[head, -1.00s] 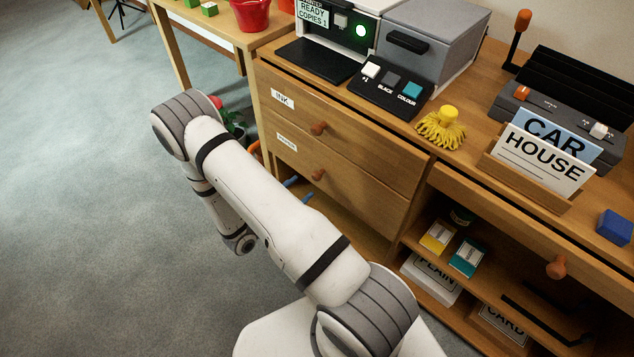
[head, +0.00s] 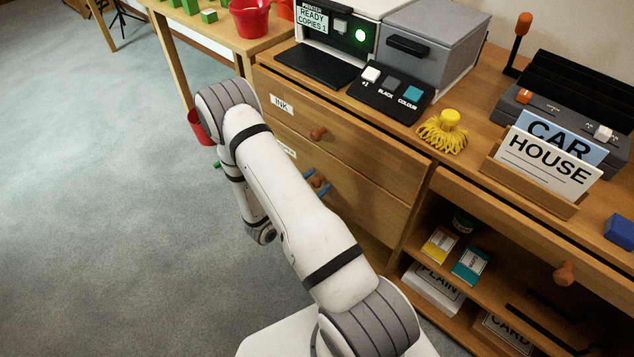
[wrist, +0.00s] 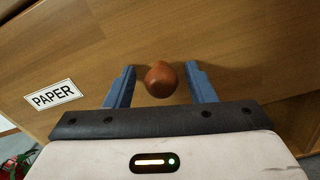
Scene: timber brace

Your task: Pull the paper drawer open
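The paper drawer (wrist: 75,60) is a wooden front with a white PAPER label (wrist: 54,95) at its left. In the head view it is the lower drawer (head: 365,190), flush with the cabinet, its label partly hidden by my arm. Its round orange-brown knob (wrist: 160,79) sits between the two blue fingers of my gripper (wrist: 162,84) in the wrist view. The fingers are open, with a gap on each side of the knob. In the head view the blue fingertips (head: 318,185) are on either side of the knob.
The ink drawer (head: 350,135) above is shut, and its knob (head: 318,133) sticks out. To the right is an open shelf with ink boxes and paper packs (head: 433,288). A red bin-like object (head: 199,127) stands behind my arm. The carpet in front at left is clear.

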